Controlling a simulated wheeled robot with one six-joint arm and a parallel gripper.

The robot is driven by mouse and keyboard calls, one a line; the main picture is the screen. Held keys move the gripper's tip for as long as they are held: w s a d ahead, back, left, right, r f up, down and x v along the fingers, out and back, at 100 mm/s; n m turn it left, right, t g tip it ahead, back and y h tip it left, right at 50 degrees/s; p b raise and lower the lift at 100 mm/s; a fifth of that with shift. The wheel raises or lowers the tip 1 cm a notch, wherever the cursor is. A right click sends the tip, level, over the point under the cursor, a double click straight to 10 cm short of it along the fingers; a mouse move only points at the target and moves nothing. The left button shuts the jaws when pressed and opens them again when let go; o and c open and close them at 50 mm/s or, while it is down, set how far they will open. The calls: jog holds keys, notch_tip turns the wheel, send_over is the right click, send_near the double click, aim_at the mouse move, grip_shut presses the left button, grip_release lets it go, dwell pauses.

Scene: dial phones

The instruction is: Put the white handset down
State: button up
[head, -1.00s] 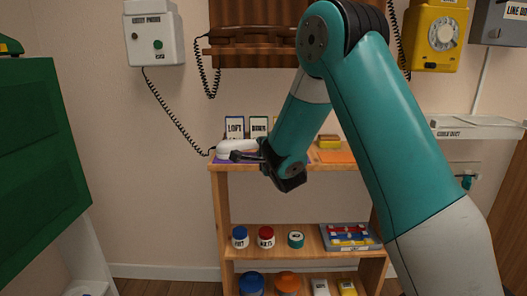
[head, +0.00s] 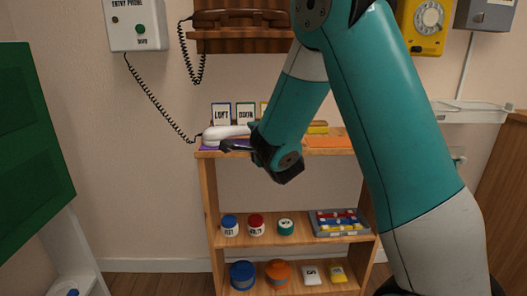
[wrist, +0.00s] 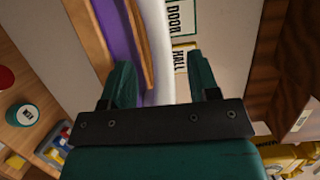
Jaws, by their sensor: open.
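The white handset (head: 225,133) lies along the purple mat (head: 208,148) on the top of the wooden shelf unit. Its coiled black cord runs up to the white entry phone (head: 137,25) on the wall. My gripper (head: 238,147) is at the handset's near side, and my arm hides the handset's right part. In the wrist view the handset (wrist: 158,45) shows as a white band between the spread fingers of my gripper (wrist: 163,82), with a gap on each side. The purple mat (wrist: 118,30) shows beside it there.
Name cards (head: 222,113) stand behind the handset. An orange mat (head: 330,142) and a yellow block (head: 318,128) are to the right. Jars (head: 256,225) and a tray (head: 338,223) fill the middle shelf. A green panel (head: 30,140) stands at the left.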

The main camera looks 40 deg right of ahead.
jog(key=shift+b+v, duration=2.5)
jog(key=shift+v, duration=1.5)
jog(key=s+a+f+n+g+y, duration=0.3)
jog(key=a+f+n+g, duration=0.1)
jog(key=a+n, duration=0.25)
jog(key=s+a+f+n+g+y, duration=0.3)
jog(key=s+a+f+n+g, duration=0.15)
jog(key=a, duration=0.25)
jog(key=s+a+n+g+y, duration=0.1)
jog(key=s+a+n+g, duration=0.3)
jog(key=s+n, duration=0.4)
jog(key=s+a+n+g+y, duration=0.2)
jog(key=s+a+n+g, duration=0.2)
jog(key=s+n, duration=0.5)
jog(key=shift+a+r+g, duration=0.3)
jog(key=shift+a+g, duration=0.05)
jog(key=shift+a, duration=0.45)
jog(key=shift+c, duration=0.5)
